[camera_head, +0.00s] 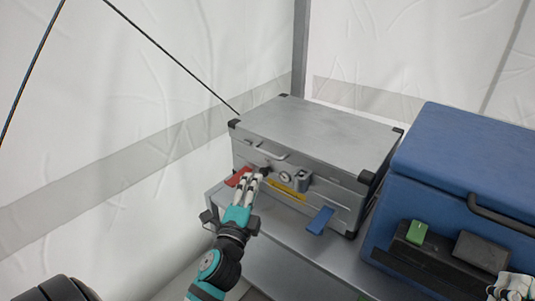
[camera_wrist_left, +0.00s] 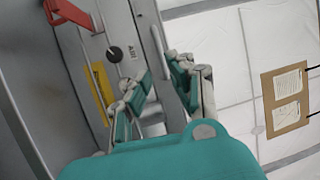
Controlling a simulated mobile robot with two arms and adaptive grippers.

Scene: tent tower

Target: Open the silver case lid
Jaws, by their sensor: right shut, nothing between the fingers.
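The silver case (camera_head: 315,133) stands on a grey surface with its lid down. A handle (camera_head: 258,150), a red tab (camera_head: 238,177), a yellow strip (camera_head: 286,193) and a blue tab (camera_head: 320,220) show on its front. My left gripper (camera_head: 253,180) is at the case's front, just right of the red tab. In the left wrist view, the gripper (camera_wrist_left: 165,82) has its fingers apart beside the case front, where the red tab (camera_wrist_left: 70,13) and yellow strip (camera_wrist_left: 102,88) show. Contact cannot be told. My right gripper (camera_head: 512,287) is shut and partly cut off at the lower right.
A blue box (camera_head: 460,150) with a dark handle stands close to the case's right. A green block (camera_head: 416,232) sits at its front. The white tent wall (camera_head: 150,80) rises behind and left. A board with papers (camera_wrist_left: 285,98) shows in the left wrist view.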

